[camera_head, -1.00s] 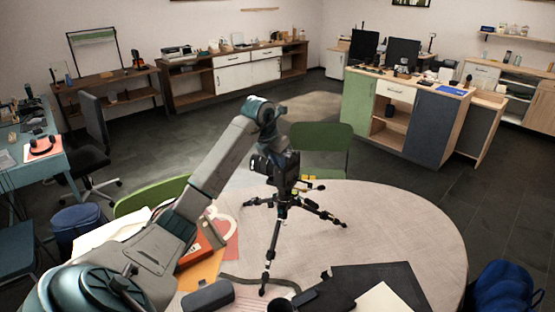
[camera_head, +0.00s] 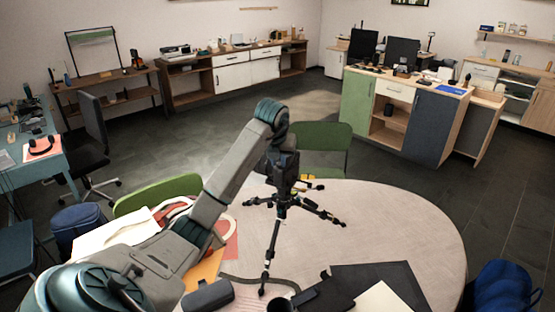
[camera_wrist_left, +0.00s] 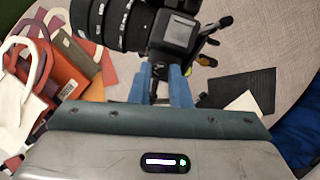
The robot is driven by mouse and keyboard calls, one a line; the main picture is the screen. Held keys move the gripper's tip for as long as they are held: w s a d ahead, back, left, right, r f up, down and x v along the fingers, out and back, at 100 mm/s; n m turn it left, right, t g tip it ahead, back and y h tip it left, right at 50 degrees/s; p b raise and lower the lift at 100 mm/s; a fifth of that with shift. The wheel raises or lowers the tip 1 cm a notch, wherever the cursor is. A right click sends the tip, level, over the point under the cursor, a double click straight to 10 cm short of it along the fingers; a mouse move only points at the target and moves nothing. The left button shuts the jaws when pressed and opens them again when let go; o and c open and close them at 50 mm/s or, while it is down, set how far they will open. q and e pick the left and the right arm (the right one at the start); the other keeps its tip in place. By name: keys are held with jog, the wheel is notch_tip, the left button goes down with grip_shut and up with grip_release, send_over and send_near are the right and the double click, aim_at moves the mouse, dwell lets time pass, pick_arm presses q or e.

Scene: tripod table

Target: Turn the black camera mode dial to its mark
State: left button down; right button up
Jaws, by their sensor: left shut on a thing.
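The black camera (camera_wrist_left: 174,38) with its thick lens (camera_wrist_left: 108,24) fills the top of the left wrist view. It stands on a black tripod (camera_head: 269,245) on the round table (camera_head: 400,225); in the head view my arm largely covers it. My left gripper (camera_wrist_left: 166,70) has its two blue fingers against the camera body, shut on a small dark part between the tips, which I take for the mode dial. The dial's face and its mark are hidden. The gripper also shows at the camera in the head view (camera_head: 283,168). My right gripper is not in view.
Bags and papers (camera_wrist_left: 60,60) lie at the table's left. A black folder (camera_head: 385,285), a grey case (camera_head: 208,296) and other dark items lie at the front. Green chairs (camera_head: 318,137) stand behind and at left. The table's right side is clear.

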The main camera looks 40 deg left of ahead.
pick_arm(q)
jog(key=shift+w+d+r+n+g+y, duration=0.1)
jog(key=shift+n+g+y, duration=0.25)
jog(key=shift+n, duration=1.15)
jog(key=c, duration=1.3)
grip_release()
jog(key=shift+c, duration=0.2)
